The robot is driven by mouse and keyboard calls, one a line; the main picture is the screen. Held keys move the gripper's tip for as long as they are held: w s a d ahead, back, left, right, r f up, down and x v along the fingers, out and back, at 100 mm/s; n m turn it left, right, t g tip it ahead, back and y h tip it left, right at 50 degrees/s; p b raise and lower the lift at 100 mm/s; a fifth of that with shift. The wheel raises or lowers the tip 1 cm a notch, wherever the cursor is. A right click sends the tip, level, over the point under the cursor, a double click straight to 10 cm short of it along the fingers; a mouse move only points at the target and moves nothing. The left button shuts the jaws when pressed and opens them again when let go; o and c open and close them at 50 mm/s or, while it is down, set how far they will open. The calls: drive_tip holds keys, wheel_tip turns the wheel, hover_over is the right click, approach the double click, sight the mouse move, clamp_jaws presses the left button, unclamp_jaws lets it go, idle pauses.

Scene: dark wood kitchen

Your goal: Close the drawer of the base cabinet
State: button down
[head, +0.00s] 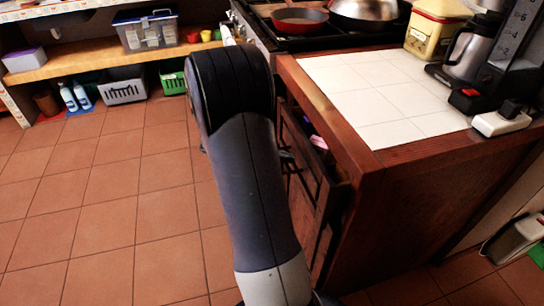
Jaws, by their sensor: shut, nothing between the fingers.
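The base cabinet (420,205) is dark reddish wood with a white-tiled top, to the right of my arm. Its drawer (312,172) on the left-facing front stands partly open. A gap shows between the drawer front and the counter edge, with small pink and purple items (318,142) inside. My arm hides the far part of the drawer front. My gripper (288,161) shows only in part, as a dark shape behind my arm close to the drawer front. It looks shut and empty. I cannot tell whether it touches the drawer.
A stove with a red pan (299,20) adjoins the cabinet at the back. A coffee machine (475,48), a yellow tin (432,30) and a white power strip (502,122) stand on the counter. A low wooden shelf (90,62) is at back left. The tiled floor (110,210) at left is clear.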

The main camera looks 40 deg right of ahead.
sight(298, 153)
drive_tip(key=shift+s+d+f, duration=0.25)
drive_tip(key=shift+d, duration=0.15)
drive_tip(key=shift+s+d+p, duration=0.1)
drive_tip(key=shift+s+d, duration=0.25)
drive_tip(key=shift+d, duration=0.3)
drive_tip(key=shift+s+d+p, duration=0.15)
drive_tip(key=shift+s+d, duration=0.2)
drive_tip(key=shift+d, duration=0.3)
drive_tip(key=shift+s+d+p, duration=0.1)
drive_tip(key=shift+s+d, duration=0.25)
drive_tip(key=shift+d, duration=0.3)
drive_tip(key=shift+r, duration=0.1)
